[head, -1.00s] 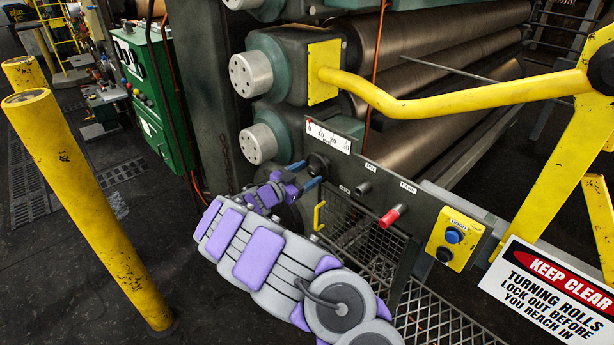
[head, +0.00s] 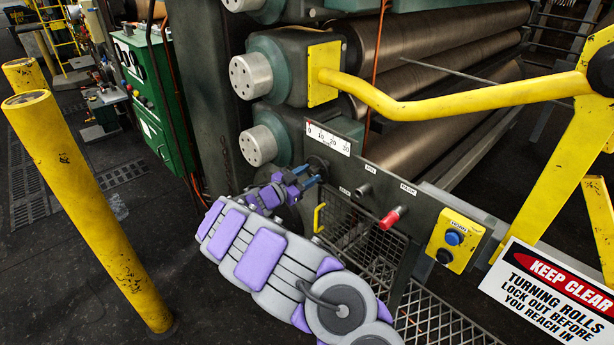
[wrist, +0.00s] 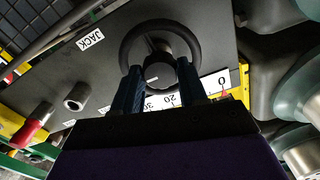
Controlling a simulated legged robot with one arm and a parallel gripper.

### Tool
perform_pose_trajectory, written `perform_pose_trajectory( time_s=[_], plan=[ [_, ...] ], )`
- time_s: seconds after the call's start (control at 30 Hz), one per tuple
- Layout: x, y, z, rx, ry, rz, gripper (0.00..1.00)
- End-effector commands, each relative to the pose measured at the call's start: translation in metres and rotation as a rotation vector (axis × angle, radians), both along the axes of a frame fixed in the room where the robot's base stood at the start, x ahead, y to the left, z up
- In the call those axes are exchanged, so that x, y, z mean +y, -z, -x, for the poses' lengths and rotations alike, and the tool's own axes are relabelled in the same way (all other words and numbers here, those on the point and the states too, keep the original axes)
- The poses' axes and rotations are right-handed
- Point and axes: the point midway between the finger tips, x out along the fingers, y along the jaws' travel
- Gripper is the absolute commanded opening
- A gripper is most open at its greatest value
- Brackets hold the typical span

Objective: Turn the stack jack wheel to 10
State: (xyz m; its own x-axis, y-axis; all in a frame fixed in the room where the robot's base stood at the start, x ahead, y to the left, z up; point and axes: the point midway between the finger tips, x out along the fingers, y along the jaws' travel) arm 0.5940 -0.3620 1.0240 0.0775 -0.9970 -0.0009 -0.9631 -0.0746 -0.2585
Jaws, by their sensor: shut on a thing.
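The black jack wheel (wrist: 198,40) fills the middle of the wrist view, by an upside-down JACK label (wrist: 90,39). My gripper (wrist: 160,78) is shut on the wheel, its two dark fingers on either side of the central hub. In the head view my gripper (head: 309,174) reaches the panel and hides part of the wheel (head: 318,162). The white scale (head: 328,138), marked 0 to 30, is above it. A small red pointer (head: 309,123) stands near 0. The scale is partly covered by my fingers in the wrist view (wrist: 216,80).
On the panel to the right are a dark knob (head: 364,189), a red-tipped handle (head: 391,216) and a yellow button box (head: 455,239). A yellow hook handle (head: 319,217) hangs below the wheel. Yellow posts (head: 95,215) stand left; a yellow guard bar (head: 440,103) crosses at right.

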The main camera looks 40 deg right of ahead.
Motion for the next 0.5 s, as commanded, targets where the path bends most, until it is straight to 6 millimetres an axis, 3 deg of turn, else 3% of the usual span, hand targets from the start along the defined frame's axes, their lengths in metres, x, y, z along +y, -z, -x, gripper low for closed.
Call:
perform_pose_trajectory(
  time_s=[0.27,0.5],
  plan=[
    [0.0000,-0.0004,-0.0006,0.043,-0.002,0.005,0.12],
    [0.0003,-0.0004,-0.0013,0.184,-0.003,0.016,0.12]
  ],
)
